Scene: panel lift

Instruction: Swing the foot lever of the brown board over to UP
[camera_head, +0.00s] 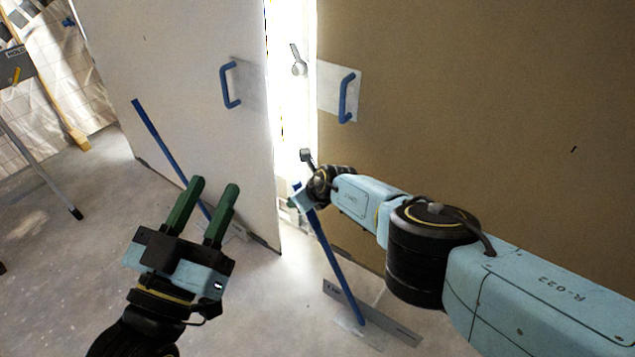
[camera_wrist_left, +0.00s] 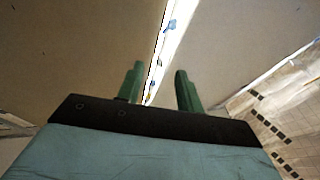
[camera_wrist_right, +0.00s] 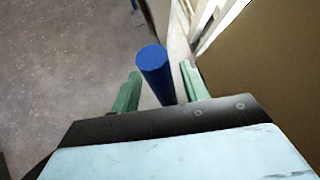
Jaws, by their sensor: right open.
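The brown board (camera_head: 480,120) stands upright at the right, with a blue handle (camera_head: 347,97) on a pale plate. Its blue foot lever (camera_head: 335,265) slants from a floor plate (camera_head: 372,313) up to my right gripper. My right gripper (camera_head: 296,201) is at the lever's upper end, partly hidden by its own wrist. In the right wrist view the lever's round blue end (camera_wrist_right: 153,62) stands between the open green fingers, with gaps on both sides. My left gripper (camera_head: 213,190) is open and empty, in front of the white board.
A white board (camera_head: 200,70) with its own blue handle (camera_head: 230,85) and blue lever (camera_head: 165,145) stands at the left. A bright gap parts the boards, with a grey latch (camera_head: 298,62) in it.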

